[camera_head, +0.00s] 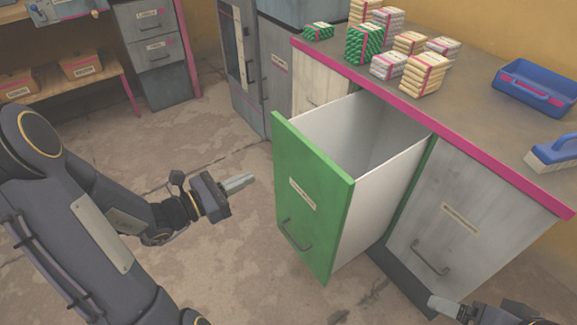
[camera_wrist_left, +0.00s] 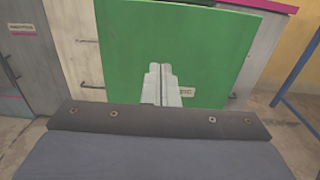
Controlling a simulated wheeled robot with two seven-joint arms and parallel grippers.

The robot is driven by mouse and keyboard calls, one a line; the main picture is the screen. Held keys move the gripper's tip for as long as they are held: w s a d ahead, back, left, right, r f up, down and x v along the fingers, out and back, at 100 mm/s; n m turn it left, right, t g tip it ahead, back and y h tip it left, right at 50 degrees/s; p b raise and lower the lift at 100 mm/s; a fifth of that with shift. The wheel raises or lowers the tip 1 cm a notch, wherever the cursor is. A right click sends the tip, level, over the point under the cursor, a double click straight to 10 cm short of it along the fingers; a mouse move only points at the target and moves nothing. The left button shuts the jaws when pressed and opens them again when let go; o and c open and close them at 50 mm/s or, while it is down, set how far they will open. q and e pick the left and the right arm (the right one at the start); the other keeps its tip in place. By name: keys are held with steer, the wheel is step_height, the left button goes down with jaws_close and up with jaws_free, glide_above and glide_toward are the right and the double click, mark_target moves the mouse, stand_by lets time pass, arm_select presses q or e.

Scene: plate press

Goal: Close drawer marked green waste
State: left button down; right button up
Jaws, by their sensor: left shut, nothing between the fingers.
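The drawer with the green front (camera_head: 310,210) is pulled far out of the counter. Its white inside looks empty where I can see it. A label (camera_head: 302,193), too small to read, and a dark handle (camera_head: 296,235) are on the front. My left gripper (camera_head: 248,181) is shut and empty, a short gap to the left of the green front and pointing towards it. In the left wrist view its fingers (camera_wrist_left: 160,70) stand before the green panel (camera_wrist_left: 125,50). My right gripper (camera_head: 435,301) shows only partly at the bottom right, below the neighbouring drawer.
A closed grey drawer (camera_head: 455,220) is right of the open one. Grey cabinets (camera_head: 155,50) stand behind. The floor left of the drawer is clear.

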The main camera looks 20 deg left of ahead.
mark_target(297, 155)
arm_select(q)
steer(key=b+x, duration=0.2)
steer(key=x, duration=1)
steer(key=shift+d, duration=0.15)
arm_select(e)
step_height(297, 155, down, 3)
steer(key=shift+r, duration=0.2)
